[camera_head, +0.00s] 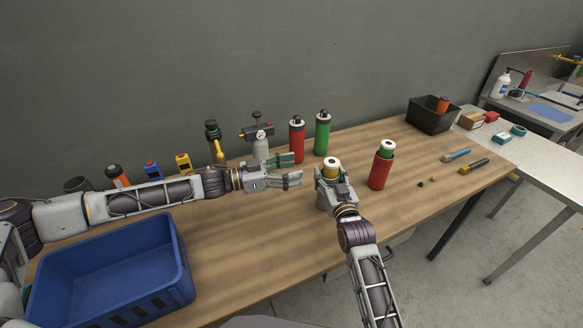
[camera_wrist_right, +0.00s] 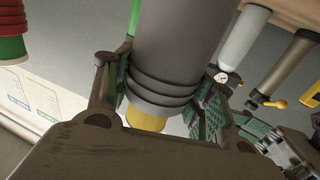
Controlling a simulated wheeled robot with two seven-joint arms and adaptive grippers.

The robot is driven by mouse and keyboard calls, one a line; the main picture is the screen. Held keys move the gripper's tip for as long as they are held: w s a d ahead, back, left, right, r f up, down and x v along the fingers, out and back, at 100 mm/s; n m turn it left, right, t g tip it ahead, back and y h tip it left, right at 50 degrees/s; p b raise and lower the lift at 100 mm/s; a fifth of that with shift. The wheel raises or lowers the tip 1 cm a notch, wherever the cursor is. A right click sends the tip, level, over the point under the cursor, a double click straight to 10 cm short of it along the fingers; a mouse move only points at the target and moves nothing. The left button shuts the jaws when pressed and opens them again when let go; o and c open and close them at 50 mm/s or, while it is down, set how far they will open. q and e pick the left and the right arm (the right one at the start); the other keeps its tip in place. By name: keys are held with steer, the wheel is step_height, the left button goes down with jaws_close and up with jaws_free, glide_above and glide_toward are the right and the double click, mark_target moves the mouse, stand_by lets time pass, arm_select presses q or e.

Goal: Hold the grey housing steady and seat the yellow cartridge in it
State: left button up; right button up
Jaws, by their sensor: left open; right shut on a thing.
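The grey housing (camera_wrist_right: 178,50) is a ridged cylinder between the green-padded fingers of my right gripper (camera_head: 334,180), which is shut on it. The yellow cartridge (camera_head: 332,164), with a pale, dark-centred top, sticks out of the housing's upper end. It also shows past the ridges in the right wrist view (camera_wrist_right: 146,120). How deep it sits is hidden.
A red housing with a green cartridge (camera_head: 381,168) stands to the right. Red (camera_head: 296,140) and green (camera_head: 322,134) cylinders and a gauge device (camera_head: 260,140) stand behind. A blue crate (camera_head: 110,268) is front left, a black bin (camera_head: 431,118) back right. The front middle table is clear.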

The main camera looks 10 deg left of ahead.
steer(key=o, duration=1.2)
steer(key=shift+s, duration=0.15)
steer(key=v, duration=1.1)
steer(key=shift+s+d, duration=0.2)
steer(key=shift+s, duration=0.1)
steer(key=shift+r, duration=0.1)
step_height(320, 180, up, 9)
steer(key=p, duration=0.9)
steer(key=shift+r+p, duration=0.5)
steer(key=shift+p, duration=0.05)
